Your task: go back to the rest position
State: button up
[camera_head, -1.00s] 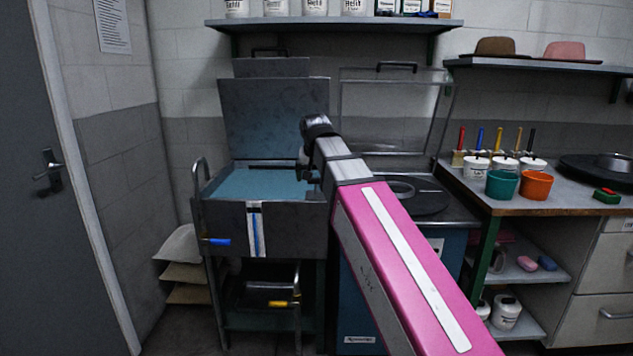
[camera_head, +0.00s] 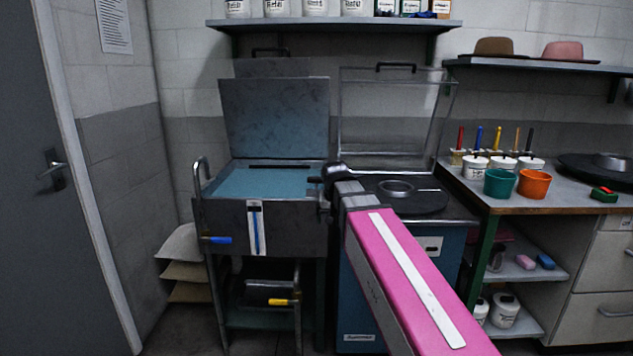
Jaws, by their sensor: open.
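My arm, with its pink link, reaches from the lower right toward the middle of the view. My gripper (camera_head: 317,182) is the small dark part at its far end, by the right edge of the open-lidded steel basin (camera_head: 258,226). It is open, and I see nothing held in it. The fingers are small and partly hidden by the wrist. I cannot tell whether it touches the basin's rim.
The blue press cabinet (camera_head: 357,290) with a raised clear cover (camera_head: 395,118) stands right of the basin. A workbench (camera_head: 560,206) with a green cup (camera_head: 501,183) and an orange cup (camera_head: 533,184) is farther right. A shelf (camera_head: 335,26) hangs above.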

jog(key=s+d+f+g, duration=0.1)
jog(key=s+d+f, duration=0.3)
jog(key=f, duration=0.5)
jog(key=s+d+f+g, duration=0.1)
jog(key=s+d+f, duration=0.3)
jog(key=f, duration=0.5)
jog(key=s+d+f+g, duration=0.1)
jog(key=s+d+f, duration=0.4)
jog(key=f, duration=0.4)
jog(key=shift+s+f, duration=0.15)
jog(key=shift+s, duration=0.1)
